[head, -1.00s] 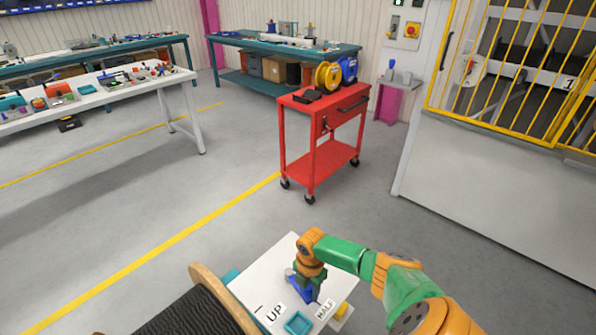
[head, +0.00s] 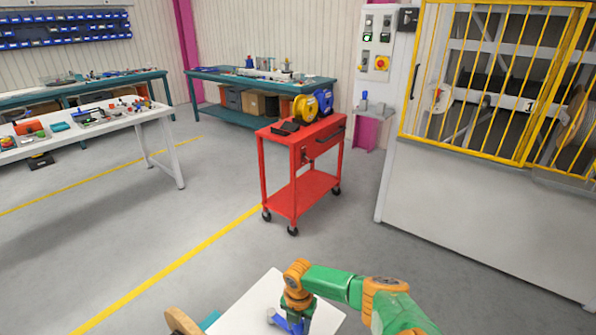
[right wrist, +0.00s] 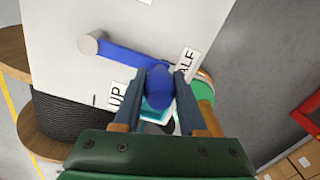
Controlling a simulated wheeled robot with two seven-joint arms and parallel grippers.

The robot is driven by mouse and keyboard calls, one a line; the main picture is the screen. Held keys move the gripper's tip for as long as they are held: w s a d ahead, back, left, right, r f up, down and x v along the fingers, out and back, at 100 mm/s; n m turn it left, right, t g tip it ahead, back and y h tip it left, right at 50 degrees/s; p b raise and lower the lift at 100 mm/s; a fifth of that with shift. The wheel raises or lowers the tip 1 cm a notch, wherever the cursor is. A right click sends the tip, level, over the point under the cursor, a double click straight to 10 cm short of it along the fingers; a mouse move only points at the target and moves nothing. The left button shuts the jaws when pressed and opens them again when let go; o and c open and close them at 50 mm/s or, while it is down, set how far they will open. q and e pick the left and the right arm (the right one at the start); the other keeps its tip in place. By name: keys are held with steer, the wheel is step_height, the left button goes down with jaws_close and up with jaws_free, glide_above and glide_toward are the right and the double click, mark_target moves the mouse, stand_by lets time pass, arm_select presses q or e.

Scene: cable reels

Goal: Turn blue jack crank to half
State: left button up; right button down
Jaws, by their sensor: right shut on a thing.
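The blue jack crank has a flat blue arm (right wrist: 128,56) running from a grey round hub (right wrist: 90,42) on a white panel (right wrist: 60,70). My right gripper (right wrist: 160,82) is shut on the crank's blue handle (right wrist: 158,92), with a finger on each side. The UP label (right wrist: 117,97) and a partly hidden HALF label (right wrist: 187,62) lie on either side of the handle. In the head view my right gripper (head: 297,302) comes down on the crank (head: 285,321) at the bottom edge; the labels are out of frame there. My left gripper is not in view.
A reel with wooden flanges (right wrist: 25,52) and black cable (right wrist: 55,125) stands beside the panel. A red cart (head: 300,190) with yellow and blue reels stands ahead. A yellow-barred cage (head: 470,90) is at right. The floor between is clear.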

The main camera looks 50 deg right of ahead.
steer(key=shift+c, duration=2.3)
jaws_free()
steer(key=shift+d, duration=0.1)
step_height(320, 180, up, 6)
steer(key=shift+r+p, duration=0.15)
steer(key=shift+p, duration=0.6)
steer(key=shift+r, duration=0.45)
steer(key=shift+f, duration=0.1)
